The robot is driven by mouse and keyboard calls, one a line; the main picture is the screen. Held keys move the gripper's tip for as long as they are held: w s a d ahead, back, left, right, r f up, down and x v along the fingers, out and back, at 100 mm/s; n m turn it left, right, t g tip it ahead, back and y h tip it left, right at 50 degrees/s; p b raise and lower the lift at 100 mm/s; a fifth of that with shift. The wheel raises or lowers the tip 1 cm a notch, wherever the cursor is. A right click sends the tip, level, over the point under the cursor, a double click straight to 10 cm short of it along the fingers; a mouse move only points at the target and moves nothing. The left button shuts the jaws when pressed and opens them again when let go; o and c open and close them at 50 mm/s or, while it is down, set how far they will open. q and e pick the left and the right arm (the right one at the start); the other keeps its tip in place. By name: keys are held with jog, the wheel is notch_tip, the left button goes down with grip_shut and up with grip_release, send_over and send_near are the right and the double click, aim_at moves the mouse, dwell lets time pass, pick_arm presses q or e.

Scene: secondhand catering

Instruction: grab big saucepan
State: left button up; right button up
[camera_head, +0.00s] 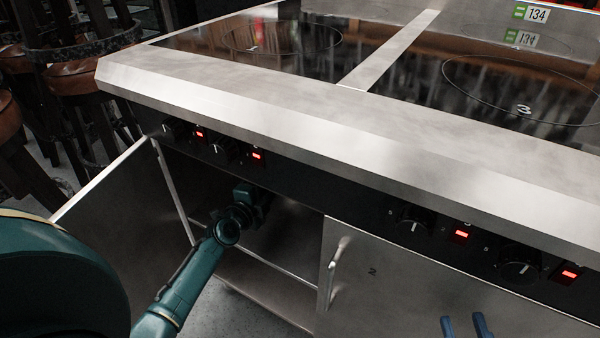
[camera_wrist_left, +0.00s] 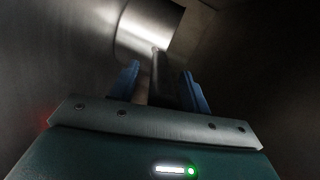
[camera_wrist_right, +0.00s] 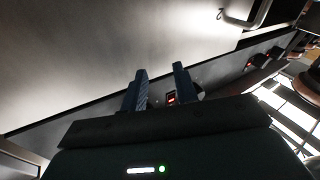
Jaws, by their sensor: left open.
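The big saucepan (camera_wrist_left: 148,30), a shiny metal pot, shows at the top of the left wrist view, inside the dark cabinet. Its dark handle (camera_wrist_left: 169,78) runs from the pot toward my left gripper (camera_wrist_left: 162,84). The blue fingers are open, one on each side of the handle; I cannot tell whether they touch it. In the head view my left arm reaches into the open cabinet, and the fingers and saucepan are hidden there. My right gripper (camera_head: 464,326) is open and empty in front of the closed cabinet door; its fingers also show in the right wrist view (camera_wrist_right: 161,88).
The steel stove (camera_head: 300,125) with a black glass top overhangs the cabinet. An open door (camera_head: 125,215) stands left of the opening, and a closed door with a handle (camera_head: 334,272) on the right. Knobs (camera_head: 414,226) line the front. Stools (camera_head: 85,80) stand at far left.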

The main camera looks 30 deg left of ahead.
pick_arm(q)
grip_shut()
dwell(0.5)
dwell(0.8)
jog(key=shift+w+a+r, duration=0.1)
jog(key=shift+r, duration=0.2)
